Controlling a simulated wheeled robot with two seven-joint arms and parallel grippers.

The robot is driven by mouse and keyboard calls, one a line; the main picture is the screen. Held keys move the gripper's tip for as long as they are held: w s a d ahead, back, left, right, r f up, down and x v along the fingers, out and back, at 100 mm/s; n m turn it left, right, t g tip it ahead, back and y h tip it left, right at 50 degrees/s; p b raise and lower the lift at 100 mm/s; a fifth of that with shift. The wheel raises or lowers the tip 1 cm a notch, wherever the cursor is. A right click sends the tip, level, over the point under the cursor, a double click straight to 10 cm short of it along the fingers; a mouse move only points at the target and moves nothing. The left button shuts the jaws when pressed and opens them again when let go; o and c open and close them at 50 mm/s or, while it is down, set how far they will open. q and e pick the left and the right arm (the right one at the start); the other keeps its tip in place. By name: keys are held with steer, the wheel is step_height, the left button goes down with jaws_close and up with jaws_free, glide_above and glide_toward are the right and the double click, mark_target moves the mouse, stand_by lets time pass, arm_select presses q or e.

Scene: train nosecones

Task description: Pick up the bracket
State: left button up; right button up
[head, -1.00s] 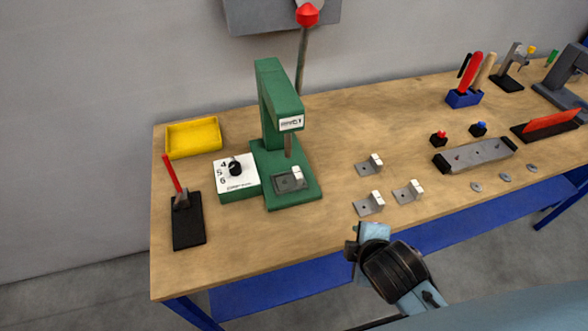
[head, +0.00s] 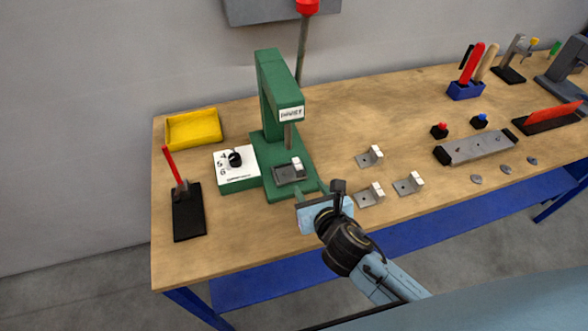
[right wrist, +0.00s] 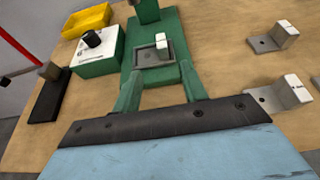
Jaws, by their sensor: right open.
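One small grey L-shaped bracket with a white upright tab (head: 292,171) sits in the fixture at the foot of the green press; it also shows in the right wrist view (right wrist: 152,54). Three like brackets lie on the table to the right: a far one (head: 370,157), a near-left one (head: 368,196) and a near-right one (head: 408,184). My right gripper (head: 308,187) is open and empty at the front of the press base. In the right wrist view its two green fingers (right wrist: 161,69) point towards the seated bracket, apart from it. My left gripper is not in view.
The green press (head: 279,95) stands behind the fixture, with a white-topped dial box (head: 237,170) to its left. A yellow tray (head: 193,130) and a red-handled tool on a black base (head: 188,215) are further left. A grey block fixture (head: 478,149) is at right.

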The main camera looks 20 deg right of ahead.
mark_target(300, 170)
steer(key=x, duration=0.4)
steer(key=shift+w+f, duration=0.2)
steer(key=shift+w, duration=0.15)
steer(key=shift+b+x, duration=0.5)
steer(key=shift+x, duration=2.45)
steer(key=shift+d+r, duration=0.1)
steer(key=shift+d, duration=0.05)
jaws_close()
